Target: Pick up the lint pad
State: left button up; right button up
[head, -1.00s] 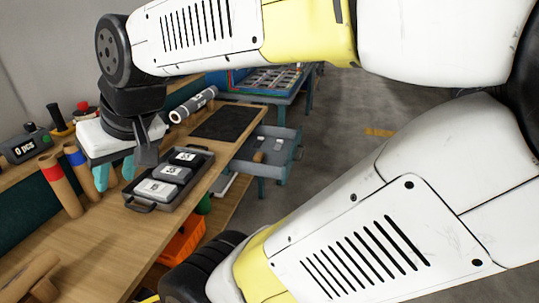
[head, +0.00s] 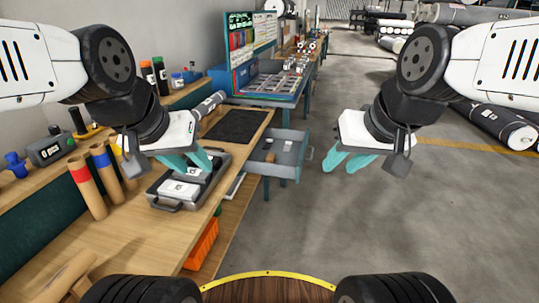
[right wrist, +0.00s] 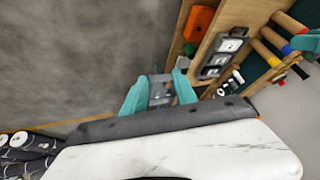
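I cannot tell for sure which item is the lint pad. A dark grey tray (head: 165,205) on the wooden bench holds labelled pale blocks, one at its near end (head: 176,191); the others are partly hidden by my left gripper. My left gripper (head: 192,167) has its teal fingers apart and appears over the tray in the head view, with nothing seen between them. My right gripper (head: 349,167) is open and empty over the floor, right of the bench. In the right wrist view its fingers (right wrist: 159,97) are apart, and the tray (right wrist: 208,72) lies beyond them.
An open grey drawer (head: 296,165) with small items juts out from the bench. A black mat (head: 238,126) and a grey roll (head: 208,104) lie behind the tray. Cardboard tubes (head: 88,190) stand at left. An orange bin (head: 202,243) is below.

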aim_at(271, 157)
jog(key=i+l, duration=0.15)
jog(key=i, duration=0.8)
jog(key=i+l+z, duration=0.1)
jog(key=i, duration=0.9)
jog(key=l, duration=0.1)
